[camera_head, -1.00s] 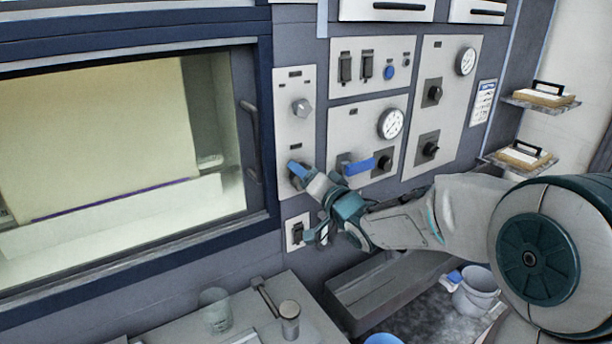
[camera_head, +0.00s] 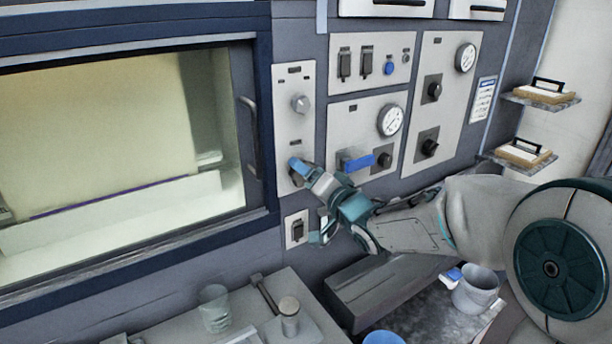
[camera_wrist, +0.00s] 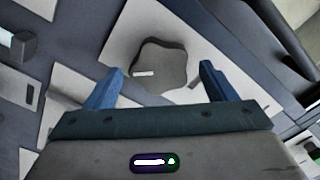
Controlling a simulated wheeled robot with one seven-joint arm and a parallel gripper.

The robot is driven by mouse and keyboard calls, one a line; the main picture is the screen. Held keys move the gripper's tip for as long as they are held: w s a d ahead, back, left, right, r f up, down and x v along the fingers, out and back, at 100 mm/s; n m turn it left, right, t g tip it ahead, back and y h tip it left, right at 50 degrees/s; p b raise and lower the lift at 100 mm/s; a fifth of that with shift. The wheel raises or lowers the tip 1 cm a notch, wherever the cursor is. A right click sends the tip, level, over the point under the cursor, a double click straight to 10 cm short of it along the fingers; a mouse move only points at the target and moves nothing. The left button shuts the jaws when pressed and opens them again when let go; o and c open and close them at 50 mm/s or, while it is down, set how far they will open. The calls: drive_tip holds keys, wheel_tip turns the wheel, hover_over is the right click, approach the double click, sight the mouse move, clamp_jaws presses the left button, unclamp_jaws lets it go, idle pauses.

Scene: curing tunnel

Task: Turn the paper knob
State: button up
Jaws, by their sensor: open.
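A grey lobed knob (camera_wrist: 160,62) with a small white mark sits on a pale plate in the wrist view. The blue fingers of my gripper (camera_head: 304,170) are open, one on either side of this knob. I cannot tell whether they touch it. In the head view my gripper is at the lower part of the narrow left panel (camera_head: 283,130) and mostly hides the knob there. A second grey knob (camera_head: 300,103) sits higher on the same panel. The labels are too small to read, so I cannot tell which is the paper knob.
A blue lever handle (camera_head: 358,163) and a black knob (camera_head: 384,159) are close right of my gripper. A switch (camera_head: 297,230) sits below it. The windowed door's handle (camera_head: 250,118) is at left. A bench with a beaker (camera_head: 215,308) stands below.

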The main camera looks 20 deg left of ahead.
drive_tip(key=b+v, duration=0.1)
drive_tip(key=v, duration=1.1)
drive_tip(key=shift+w, duration=0.1)
drive_tip(key=s+d+f+m+h, duration=0.1)
drive_tip(key=d+f+h, duration=0.2)
drive_tip(key=d+h, duration=0.45)
drive_tip(key=d+f+m+h, duration=0.1)
drive_tip(key=d+f+h, duration=0.35)
drive_tip(key=d, duration=0.65)
drive_tip(key=s+d+f+g, duration=0.1)
drive_tip(key=s+g, duration=0.2)
drive_tip(key=s, duration=0.3)
drive_tip(key=s+d+f+n+g+h, duration=0.1)
drive_tip(key=s+d+f+g, duration=0.1)
drive_tip(key=s, duration=0.4)
drive_tip(key=s+d+f+n+g, duration=0.1)
drive_tip(key=s+d+f+g, duration=0.1)
drive_tip(key=s, duration=0.4)
drive_tip(key=shift+d+g+h, duration=0.2)
drive_tip(key=shift+g+h, duration=0.1)
drive_tip(key=shift+g, duration=0.6)
